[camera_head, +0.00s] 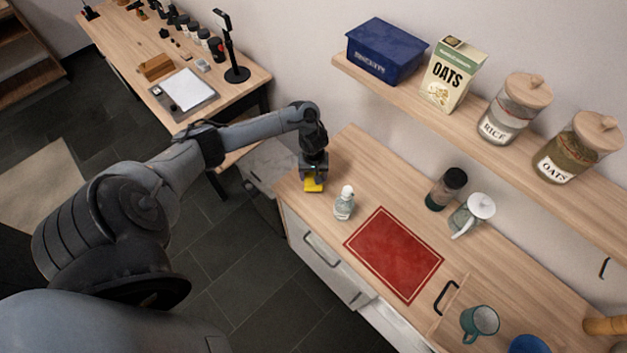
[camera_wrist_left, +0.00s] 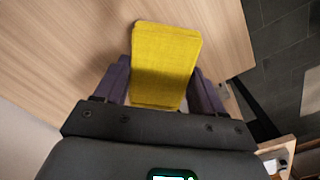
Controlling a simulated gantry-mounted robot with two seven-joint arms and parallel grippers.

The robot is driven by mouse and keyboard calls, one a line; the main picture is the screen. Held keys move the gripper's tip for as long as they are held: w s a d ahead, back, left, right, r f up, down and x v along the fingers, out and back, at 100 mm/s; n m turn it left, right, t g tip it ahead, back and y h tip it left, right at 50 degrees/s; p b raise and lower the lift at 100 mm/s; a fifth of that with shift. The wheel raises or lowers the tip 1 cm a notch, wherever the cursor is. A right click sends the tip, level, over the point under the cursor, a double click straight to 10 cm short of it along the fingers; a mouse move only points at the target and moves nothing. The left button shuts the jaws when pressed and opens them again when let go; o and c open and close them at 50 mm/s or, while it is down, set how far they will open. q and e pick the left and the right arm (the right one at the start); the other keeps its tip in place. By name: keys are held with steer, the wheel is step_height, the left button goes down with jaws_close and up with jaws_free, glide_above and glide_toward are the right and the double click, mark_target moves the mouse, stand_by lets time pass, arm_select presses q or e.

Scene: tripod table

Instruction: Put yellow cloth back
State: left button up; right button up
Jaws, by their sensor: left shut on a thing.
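The yellow cloth (camera_head: 313,185) is at the left end of the wooden counter (camera_head: 345,160) in the head view. My left gripper (camera_head: 314,172) is directly over it, pointing down. In the left wrist view the cloth (camera_wrist_left: 166,62) is a folded yellow block between the two fingers of my left gripper (camera_wrist_left: 163,85), which is shut on it. Whether the cloth touches the counter is hard to tell. My right gripper is not in view.
A clear bottle (camera_head: 344,203) stands close by on the right, then a red mat (camera_head: 394,254). A dark grinder (camera_head: 446,189) and a white-lidded glass pot (camera_head: 472,214) stand behind. A shelf (camera_head: 470,122) with jars and boxes hangs above.

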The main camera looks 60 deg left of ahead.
mark_target(313, 180)
arm_select(q)
steer(key=shift+f+b, duration=0.45)
steer(key=shift+f, duration=1.25)
steer(key=shift+f, duration=0.1)
steer(key=o, duration=0.9)
steer(key=shift+o, duration=0.2)
step_height(313, 180, up, 11)
steer(key=p, duration=0.4)
steer(key=shift+r, duration=0.65)
